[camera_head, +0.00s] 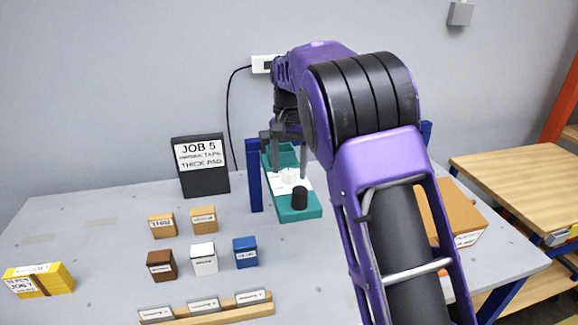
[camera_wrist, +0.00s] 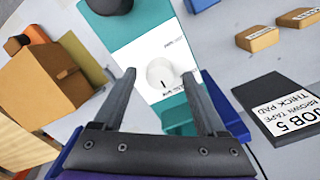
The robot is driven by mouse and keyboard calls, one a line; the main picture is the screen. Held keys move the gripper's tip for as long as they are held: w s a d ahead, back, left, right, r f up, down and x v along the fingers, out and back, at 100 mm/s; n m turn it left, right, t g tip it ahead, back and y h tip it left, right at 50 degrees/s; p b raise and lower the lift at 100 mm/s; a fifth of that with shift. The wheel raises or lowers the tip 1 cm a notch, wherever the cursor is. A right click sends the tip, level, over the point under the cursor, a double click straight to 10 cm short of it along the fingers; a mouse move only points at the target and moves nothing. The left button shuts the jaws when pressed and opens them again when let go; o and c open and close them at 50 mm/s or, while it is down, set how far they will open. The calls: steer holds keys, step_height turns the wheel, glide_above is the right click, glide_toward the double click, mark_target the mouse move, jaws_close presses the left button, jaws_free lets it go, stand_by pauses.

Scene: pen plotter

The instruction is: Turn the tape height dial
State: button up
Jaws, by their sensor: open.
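A teal device (camera_head: 300,214) with a white top plate stands on the grey table. It carries a white round dial (camera_head: 289,174) and, nearer the front, a black knob (camera_head: 299,197). In the wrist view the white dial (camera_wrist: 160,73) shows a dark pointer line and lies between the fingertips in the picture. The black knob (camera_wrist: 108,4) is cut by the top edge. My gripper (camera_head: 288,156) is open and empty, pointing down at the dial from above. I cannot tell how much height separates the fingertips from the dial. The small print on the plate is unreadable.
A blue post (camera_head: 254,176) stands left of the device. A black sign (camera_head: 203,182) reads JOB 5, brown tape, thick pad. Several small labelled blocks, including a white one (camera_head: 204,259), sit at front left. A cardboard box (camera_head: 458,222) is to the right.

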jaws_close()
